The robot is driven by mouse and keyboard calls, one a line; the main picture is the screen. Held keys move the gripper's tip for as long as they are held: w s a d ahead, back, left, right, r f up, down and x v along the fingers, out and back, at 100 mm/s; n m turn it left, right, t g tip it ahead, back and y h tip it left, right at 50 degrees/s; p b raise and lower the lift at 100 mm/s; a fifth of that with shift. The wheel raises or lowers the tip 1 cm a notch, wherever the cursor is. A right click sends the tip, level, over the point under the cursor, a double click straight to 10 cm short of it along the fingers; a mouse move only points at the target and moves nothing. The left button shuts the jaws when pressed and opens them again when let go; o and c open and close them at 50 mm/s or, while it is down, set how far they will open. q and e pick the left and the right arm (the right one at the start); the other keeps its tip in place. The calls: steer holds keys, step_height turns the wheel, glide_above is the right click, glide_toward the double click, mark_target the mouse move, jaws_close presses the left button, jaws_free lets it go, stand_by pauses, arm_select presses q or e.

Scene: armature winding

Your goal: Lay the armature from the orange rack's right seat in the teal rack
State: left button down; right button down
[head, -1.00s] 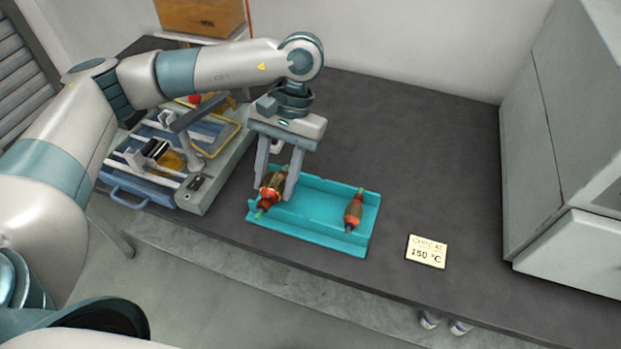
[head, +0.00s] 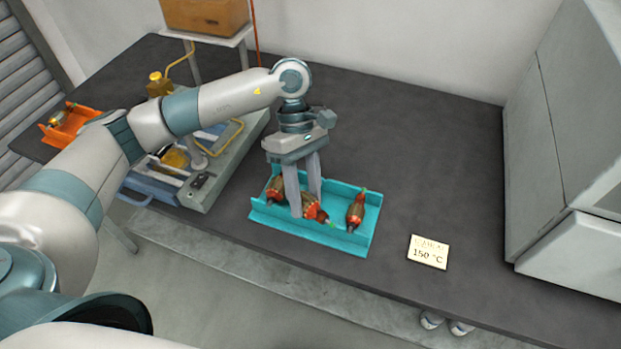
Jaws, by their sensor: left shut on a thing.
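The teal rack (head: 290,232) lies on the dark bench. One armature (head: 275,190) sits at its left end and another (head: 356,210) at its right end. My left gripper (head: 307,204) points down into the middle of the rack, shut on a third armature (head: 314,210) with a copper-red body. That armature is low in the rack, tilted in the picture and partly hidden by the fingers; I cannot tell whether it touches the rack floor. The orange rack (head: 78,128) is at the far left, partly behind my arm, with an armature (head: 58,118) at its left. My right gripper is out of view.
A grey and blue machine (head: 200,182) with yellow parts stands left of the teal rack. A card reading 150 °C (head: 428,252) lies to the right. A grey cabinet (head: 560,130) closes the right side. The bench behind the rack is clear.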

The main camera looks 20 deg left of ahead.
arm_select(q)
steer(key=n, duration=0.2)
steer(key=n+t+h, duration=0.1)
steer(key=n, duration=0.1)
steer(key=d+n+h, duration=0.1)
steer(key=n, duration=0.1)
steer(key=shift+w+f+n, duration=0.4)
steer(key=w+n+t, duration=0.1)
steer(key=n+t, duration=0.1)
steer(key=n, duration=0.3)
steer(key=w+r+n+t+h, duration=0.1)
steer(key=n+t, duration=0.2)
steer(key=n, duration=0.2)
steer(key=w+a+n+t, duration=0.1)
steer(key=n+t, duration=0.2)
steer(key=n, duration=0.3)
steer(key=shift+a+r+h, duration=0.1)
steer(key=shift+r+h, duration=0.1)
steer(key=shift+h, duration=0.2)
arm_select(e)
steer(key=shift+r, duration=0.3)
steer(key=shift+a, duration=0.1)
